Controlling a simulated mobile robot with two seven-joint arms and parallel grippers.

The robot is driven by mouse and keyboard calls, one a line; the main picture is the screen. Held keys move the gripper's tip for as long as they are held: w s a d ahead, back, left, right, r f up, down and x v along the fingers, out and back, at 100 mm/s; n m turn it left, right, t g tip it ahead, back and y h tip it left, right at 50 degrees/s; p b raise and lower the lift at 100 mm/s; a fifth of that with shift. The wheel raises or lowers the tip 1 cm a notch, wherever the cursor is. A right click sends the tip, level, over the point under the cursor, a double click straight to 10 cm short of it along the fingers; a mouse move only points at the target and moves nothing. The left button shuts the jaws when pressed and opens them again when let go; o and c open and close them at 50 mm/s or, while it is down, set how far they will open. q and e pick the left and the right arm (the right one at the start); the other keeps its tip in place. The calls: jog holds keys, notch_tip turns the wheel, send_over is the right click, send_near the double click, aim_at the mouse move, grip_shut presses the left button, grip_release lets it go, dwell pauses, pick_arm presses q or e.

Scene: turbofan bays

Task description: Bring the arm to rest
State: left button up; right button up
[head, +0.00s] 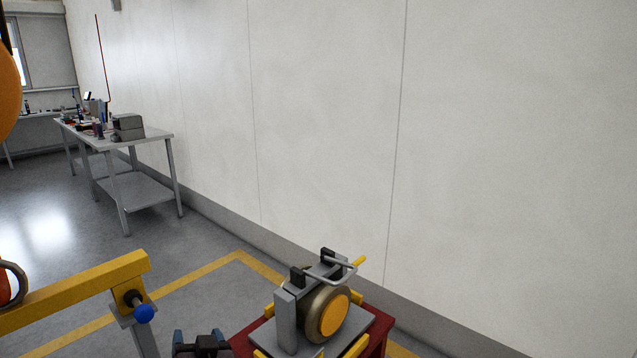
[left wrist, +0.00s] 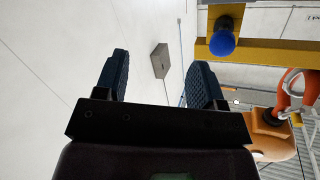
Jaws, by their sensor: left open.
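My left gripper (head: 199,338) is at the bottom edge of the head view, and only its end shows. Its two dark ribbed fingers also show in the left wrist view (left wrist: 158,62), spread apart with nothing between them. It is beside the dark red stand (head: 375,330) and apart from the unit on it. My right gripper is in neither view.
A grey unit with a round yellow face (head: 335,316) sits on the red stand. A yellow beam (head: 75,292) with a blue knob (head: 145,313) reaches in from the left, close to my left gripper. A cluttered workbench (head: 150,136) stands along the wall.

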pick_arm(q)
jog(key=s+a+f+m+g+h, duration=0.1)
jog(key=s+f+h, duration=0.3)
jog(key=s+f, duration=0.6)
jog(key=s+a+f+m+g+h, duration=0.1)
jog(key=s+a+f+h, duration=0.2)
jog(key=s+f, duration=0.7)
jog(key=s+h, duration=0.1)
jog(key=s, duration=0.3)
jog(key=shift+a+f+m+g, duration=0.2)
jog(key=shift+a+m+g, duration=0.05)
jog(key=shift+m+g, duration=0.15)
